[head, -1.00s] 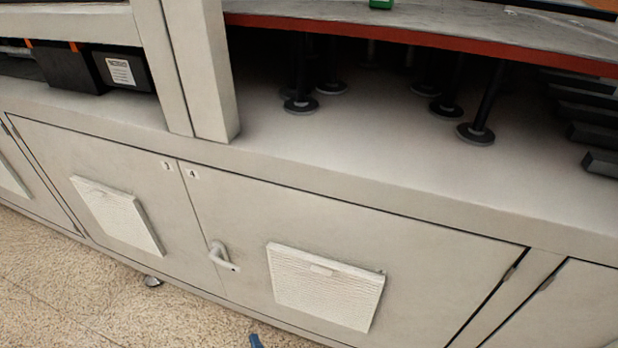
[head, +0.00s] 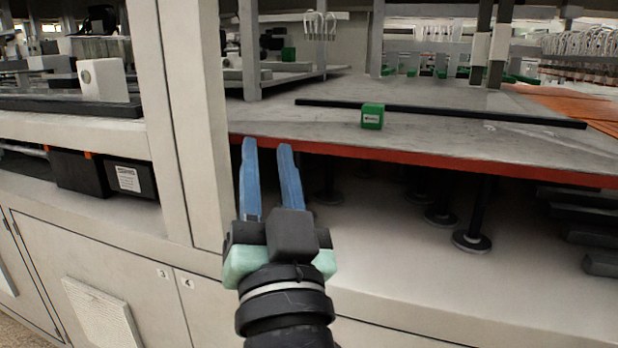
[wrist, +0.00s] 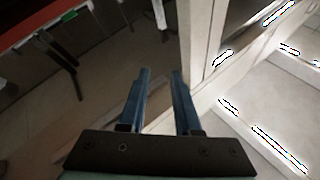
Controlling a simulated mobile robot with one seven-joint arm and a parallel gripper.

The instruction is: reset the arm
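My gripper (head: 267,146) is raised in front of the machine in the head view, its two blue fingers pointing up and away. The fingers stand apart with nothing between them, so it is open and empty. The fingertips appear near the red front edge of the grey table, beside the pale upright post; I cannot tell how close they are to it. In the wrist view the gripper (wrist: 159,72) also shows two separated blue fingers with nothing held.
The grey table (head: 450,135) carries a green block (head: 372,116) and a long black bar (head: 440,113). A pale post (head: 195,120) stands just left of my gripper. Black boxes (head: 105,175) sit on a lower shelf at left. Cabinet doors (head: 110,285) are below.

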